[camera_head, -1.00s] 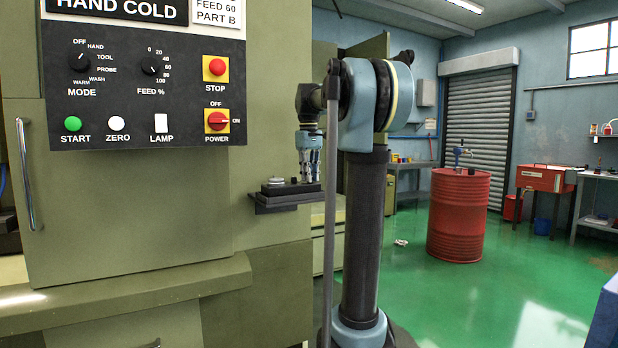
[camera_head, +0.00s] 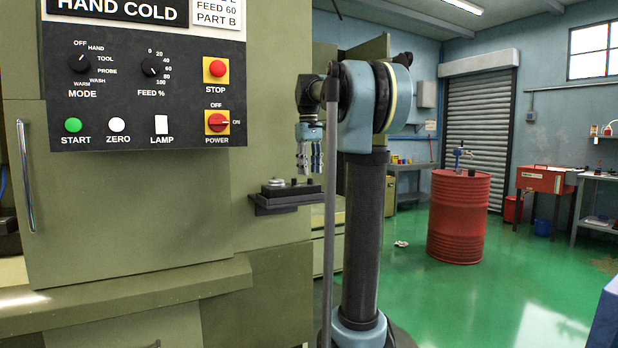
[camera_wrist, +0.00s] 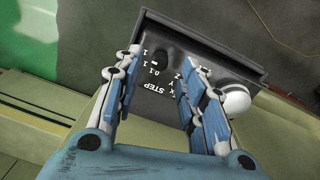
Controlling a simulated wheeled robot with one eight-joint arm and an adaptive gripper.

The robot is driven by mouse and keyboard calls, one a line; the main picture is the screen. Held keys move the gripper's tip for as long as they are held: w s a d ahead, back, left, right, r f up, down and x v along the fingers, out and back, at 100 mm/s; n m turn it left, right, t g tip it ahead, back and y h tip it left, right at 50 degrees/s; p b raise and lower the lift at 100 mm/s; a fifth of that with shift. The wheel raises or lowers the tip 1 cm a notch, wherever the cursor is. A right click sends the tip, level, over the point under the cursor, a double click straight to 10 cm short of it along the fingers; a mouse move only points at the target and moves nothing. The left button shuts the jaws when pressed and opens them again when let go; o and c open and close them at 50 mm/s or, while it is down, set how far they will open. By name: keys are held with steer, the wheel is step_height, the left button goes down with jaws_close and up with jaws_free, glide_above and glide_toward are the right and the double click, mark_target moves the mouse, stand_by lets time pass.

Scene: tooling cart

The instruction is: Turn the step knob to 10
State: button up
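The step knob (camera_wrist: 160,59) is a small dark knob on a dark control box (camera_wrist: 205,43). It shows in the wrist view beside white "STEP" lettering, which appears upside down. Its pointer direction is too small to read. In the head view the box (camera_head: 285,201) sticks out from the machine's side like a small shelf. My gripper (camera_wrist: 161,62) points down over the box with its two blue-and-white fingers apart, one on each side of the knob in the picture. In the head view my gripper (camera_head: 309,172) hangs just above the box, with a visible gap.
A round silver-white knob (camera_wrist: 236,101) sits on the same box, close to the right finger. The green machine cabinet (camera_head: 130,210) with its panel (camera_head: 140,85) stands left of my arm. A red drum (camera_head: 459,215) stands on open green floor to the right.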

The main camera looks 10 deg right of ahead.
step_height(320, 180, up, 9)
steer(key=shift+a+f, duration=0.15)
steer(key=shift+a, duration=0.05)
steer(key=shift+s+f, duration=0.1)
stand_by(0.5)
steer(key=s+f+m, duration=0.1)
steer(key=s+f, duration=1)
steer(key=f, duration=0.4)
steer(key=s+f+m+t, duration=0.1)
steer(key=s+f+m, duration=0.1)
steer(key=s+f, duration=1)
steer(key=s+f+m+t, duration=0.1)
steer(key=s+f+m, duration=0.1)
steer(key=s+f, duration=0.9)
step_height(320, 180, down, 9)
steer(key=shift+s+d+r, duration=0.1)
steer(key=shift+s+d, duration=0.15)
steer(key=shift+s, duration=0.05)
steer(key=shift+w+f, duration=0.25)
steer(key=shift+w, duration=0.2)
